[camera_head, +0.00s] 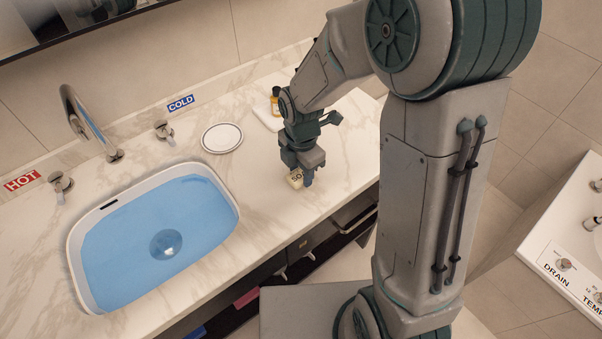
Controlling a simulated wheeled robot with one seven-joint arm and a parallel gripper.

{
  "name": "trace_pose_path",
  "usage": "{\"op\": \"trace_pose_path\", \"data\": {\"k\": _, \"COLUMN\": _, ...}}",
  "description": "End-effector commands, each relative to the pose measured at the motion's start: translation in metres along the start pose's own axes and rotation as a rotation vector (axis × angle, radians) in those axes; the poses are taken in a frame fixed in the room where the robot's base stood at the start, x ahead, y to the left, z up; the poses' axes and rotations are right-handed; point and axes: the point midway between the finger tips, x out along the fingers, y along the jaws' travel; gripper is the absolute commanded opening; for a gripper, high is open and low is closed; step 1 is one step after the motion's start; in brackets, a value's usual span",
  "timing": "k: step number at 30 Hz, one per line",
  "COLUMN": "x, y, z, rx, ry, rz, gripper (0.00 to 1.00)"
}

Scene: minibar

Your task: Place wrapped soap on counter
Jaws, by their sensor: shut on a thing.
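The wrapped soap (295,180) is a small cream block with dark lettering, partly hidden by my gripper. My gripper (302,181) is shut on the soap, low over the marble counter (265,190) and to the right of the sink. I cannot tell whether the soap touches the counter. My arm comes down from the upper right and covers part of the counter behind the gripper.
A white sink (230,185) with blue water fills the left of the counter, with a faucet (88,125) behind it. A round white dish (222,138) lies right of the cold handle (164,131). A small amber bottle (275,98) stands on a white tray (262,113) behind my gripper.

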Motion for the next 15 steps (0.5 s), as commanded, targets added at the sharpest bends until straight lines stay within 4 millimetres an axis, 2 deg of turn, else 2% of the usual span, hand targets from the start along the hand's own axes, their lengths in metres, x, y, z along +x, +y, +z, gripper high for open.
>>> {"op": "trace_pose_path", "data": {"k": 4, "x": 0.018, "y": -0.001, "z": 0.0, "rx": -0.001, "ry": 0.001, "rz": -0.003, "gripper": 0.18}}
{"op": "trace_pose_path", "data": {"k": 15, "x": 0.023, "y": -0.001, "z": 0.0, "rx": 0.0, "ry": 0.001, "rz": 0.0, "gripper": 0.18}}
